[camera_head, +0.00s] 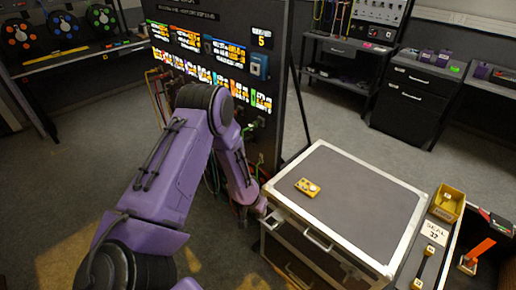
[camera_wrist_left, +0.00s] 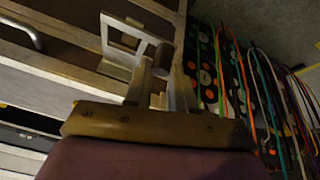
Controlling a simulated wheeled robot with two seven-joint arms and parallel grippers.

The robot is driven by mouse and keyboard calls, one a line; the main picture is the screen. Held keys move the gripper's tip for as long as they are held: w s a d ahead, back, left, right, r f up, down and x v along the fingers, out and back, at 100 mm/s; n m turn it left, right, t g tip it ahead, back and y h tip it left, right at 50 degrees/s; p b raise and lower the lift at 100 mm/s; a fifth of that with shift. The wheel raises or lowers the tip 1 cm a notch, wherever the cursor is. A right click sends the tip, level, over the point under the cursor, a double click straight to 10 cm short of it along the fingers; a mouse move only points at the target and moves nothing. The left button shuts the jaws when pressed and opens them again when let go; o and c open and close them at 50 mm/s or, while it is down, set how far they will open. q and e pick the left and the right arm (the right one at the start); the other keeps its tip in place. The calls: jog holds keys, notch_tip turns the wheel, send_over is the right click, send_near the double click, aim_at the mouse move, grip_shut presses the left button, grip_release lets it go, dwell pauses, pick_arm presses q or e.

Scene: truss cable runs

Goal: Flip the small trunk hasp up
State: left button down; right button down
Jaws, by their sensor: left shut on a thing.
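The trunk (camera_head: 370,195) has a dark grey lid with pale metal edges and is at the right in the head view. In the left wrist view a pale metal hasp (camera_wrist_left: 122,42), a frame with a rectangular opening, sits against the trunk's side. My left gripper (camera_wrist_left: 166,62) is shut on a small grey part at the hasp's edge. In the head view my purple left arm reaches down to the trunk's near left corner, and the hasp cannot be made out there. How far the hasp is turned is unclear. My right gripper is out of view.
A small yellow device (camera_head: 307,187) lies on the lid. A yellow bin (camera_head: 447,203) and a seal label (camera_head: 434,233) are right of the trunk. A lit panel (camera_head: 215,60) stands behind my arm. Hanging cables (camera_wrist_left: 265,90) are close to the gripper's right in the wrist view.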

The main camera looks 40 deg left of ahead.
pick_arm(q)
jog(key=shift+w+d+r, duration=0.2)
jog(key=shift+w+r, duration=0.05)
jog(key=shift+w, duration=0.25)
jog(key=c, duration=1)
grip_release()
jog(key=shift+s, duration=0.15)
jog(key=v, duration=1)
